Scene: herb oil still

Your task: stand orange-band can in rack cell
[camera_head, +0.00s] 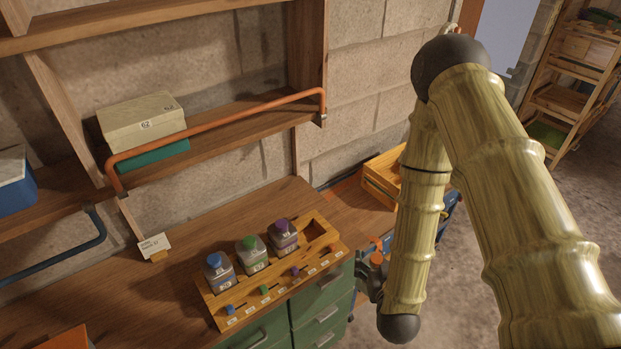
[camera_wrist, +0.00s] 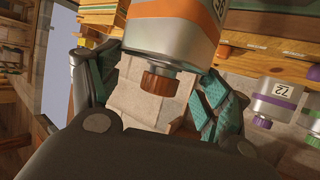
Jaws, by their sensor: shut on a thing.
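The orange-band can (camera_wrist: 175,42) is silver with a brown cap and shows large in the wrist view. My gripper (camera_wrist: 158,88) is shut on it, with teal finger pads at either side. In the head view my gripper (camera_head: 370,268) is off the right end of the wooden rack (camera_head: 250,309), partly hidden by my arm. The rack holds a blue-capped can (camera_head: 220,272), a green-capped can (camera_head: 252,254) and a purple-capped can (camera_head: 284,236). The rack cell (camera_head: 318,230) at its right end is empty. The held can is apart from the rack.
The rack stands on a wooden bench (camera_head: 185,262) above green drawers (camera_head: 322,305). An orange rail (camera_head: 215,130) runs along the shelf above. A small card (camera_head: 153,244) stands left of the rack. A wooden crate (camera_head: 382,178) sits behind my arm.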

